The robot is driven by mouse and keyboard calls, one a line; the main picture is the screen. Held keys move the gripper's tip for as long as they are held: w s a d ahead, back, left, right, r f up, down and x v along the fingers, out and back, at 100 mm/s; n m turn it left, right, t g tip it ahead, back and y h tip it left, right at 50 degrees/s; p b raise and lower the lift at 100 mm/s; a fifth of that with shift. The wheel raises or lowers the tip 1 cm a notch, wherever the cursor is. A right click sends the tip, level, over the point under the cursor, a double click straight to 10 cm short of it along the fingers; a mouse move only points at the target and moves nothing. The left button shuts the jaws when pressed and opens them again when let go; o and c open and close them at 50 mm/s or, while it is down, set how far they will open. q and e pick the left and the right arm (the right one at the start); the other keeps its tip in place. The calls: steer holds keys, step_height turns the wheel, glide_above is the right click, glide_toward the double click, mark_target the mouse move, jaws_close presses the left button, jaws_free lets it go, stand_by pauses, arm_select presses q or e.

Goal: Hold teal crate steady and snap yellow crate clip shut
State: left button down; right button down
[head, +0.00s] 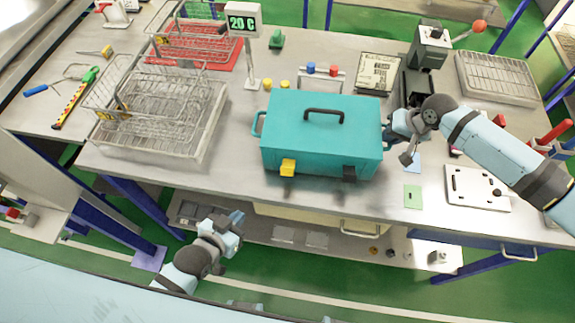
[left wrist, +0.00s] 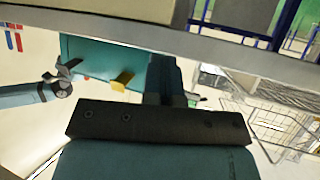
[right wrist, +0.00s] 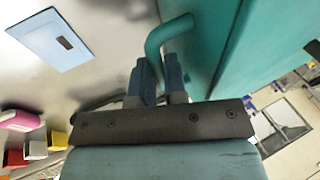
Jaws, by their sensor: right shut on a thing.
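The teal crate (head: 320,135) stands on the metal workbench with its lid down and a black handle on top. The yellow clip (head: 288,167) is at the front left of the crate and juts outward; it also shows in the left wrist view (left wrist: 122,80). A dark clip (head: 349,173) sits at the front right. My right gripper (head: 392,132) is shut on the crate's right side handle (right wrist: 168,32). My left gripper (head: 238,218) is empty, its fingers close together, in front of the bench edge, lower left of the yellow clip and apart from the crate.
Wire baskets (head: 160,112) stand left of the crate. A display post (head: 245,50) and yellow and red knobs are behind it. A scale (head: 378,72) and lever press (head: 428,50) stand at back right. A green card (head: 412,196) and metal plate (head: 478,188) lie at front right.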

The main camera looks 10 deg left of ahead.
mark_target(282, 168)
arm_select(q)
steer(key=w+d+r+m+t+h, duration=0.3)
steer(key=d+r+h, duration=0.1)
steer(key=d, duration=0.6)
steer(key=shift+w+a+f, duration=0.1)
steer(key=shift+w+a, duration=0.05)
steer(key=shift+w, duration=1.8)
steer(key=shift+w+a, duration=0.15)
steer(key=shift+w, duration=1.75)
steer(key=shift+r, duration=1.3)
steer(key=shift+w+r, duration=0.25)
steer(key=shift+r, duration=0.25)
steer(key=shift+w+r, duration=0.25)
steer(key=shift+r, duration=0.2)
stand_by(0.8)
